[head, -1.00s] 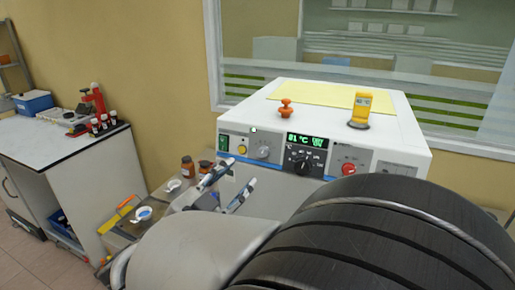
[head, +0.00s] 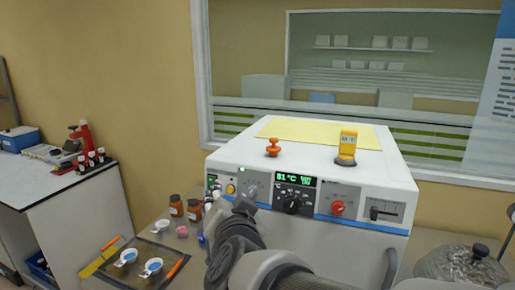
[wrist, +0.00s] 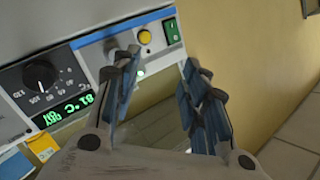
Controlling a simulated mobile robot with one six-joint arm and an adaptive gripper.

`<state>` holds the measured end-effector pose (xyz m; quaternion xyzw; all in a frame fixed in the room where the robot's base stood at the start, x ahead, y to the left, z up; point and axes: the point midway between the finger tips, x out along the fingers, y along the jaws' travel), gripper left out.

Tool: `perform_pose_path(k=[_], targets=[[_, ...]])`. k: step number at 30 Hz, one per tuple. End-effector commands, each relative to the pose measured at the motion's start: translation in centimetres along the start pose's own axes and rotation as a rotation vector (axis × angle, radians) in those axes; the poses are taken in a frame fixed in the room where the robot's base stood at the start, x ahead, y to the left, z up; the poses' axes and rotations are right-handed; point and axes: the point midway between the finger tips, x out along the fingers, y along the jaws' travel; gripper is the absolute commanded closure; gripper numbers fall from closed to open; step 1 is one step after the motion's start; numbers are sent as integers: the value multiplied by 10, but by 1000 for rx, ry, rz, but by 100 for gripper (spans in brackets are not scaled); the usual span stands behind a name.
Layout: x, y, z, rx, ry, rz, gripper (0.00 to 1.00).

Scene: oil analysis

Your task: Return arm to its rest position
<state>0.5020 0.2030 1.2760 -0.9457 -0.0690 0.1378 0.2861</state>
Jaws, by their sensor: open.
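My gripper (wrist: 158,78) is open and empty in the wrist view, with its two blue-padded fingers spread apart. Past them are the control panel and the counter below it. In the head view my arm rises from the bottom middle in front of the white heating unit (head: 384,178), and the fingers cannot be made out clearly. The unit's green display (head: 297,180) reads about 81 °C. The panel also shows in the wrist view (wrist: 100,48), turned over, with a black knob (wrist: 40,75), a yellow button (wrist: 145,37) and a green switch (wrist: 171,31).
Brown bottles (head: 177,206) and a dark tray (head: 110,255) with white dishes stand on the counter left of my arm. A glass vessel (head: 460,268) is at the lower right. An orange knob-like object (head: 273,148) and a yellow device (head: 347,147) are on the unit's top.

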Motion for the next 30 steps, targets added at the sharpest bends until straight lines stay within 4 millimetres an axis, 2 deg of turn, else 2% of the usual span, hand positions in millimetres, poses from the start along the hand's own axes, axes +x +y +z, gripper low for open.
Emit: perform_pose_path(k=[2, 5, 8, 12, 15, 18, 21, 23, 30], targets=[[-21, 16, 0, -58, -96, -21, 59], [-53, 43, 13, -150, -241, -15, 59], [-94, 83, 32, -243, -390, 39, 59], [-160, 150, 58, -350, -594, 184, 59], [-203, 190, 71, -391, -707, 295, 59], [-235, 216, 78, -411, -784, 383, 59], [-254, 230, 82, -418, -827, 435, 59], [-260, 234, 84, -420, -840, 451, 59], [-262, 235, 84, -421, -847, 455, 59]])
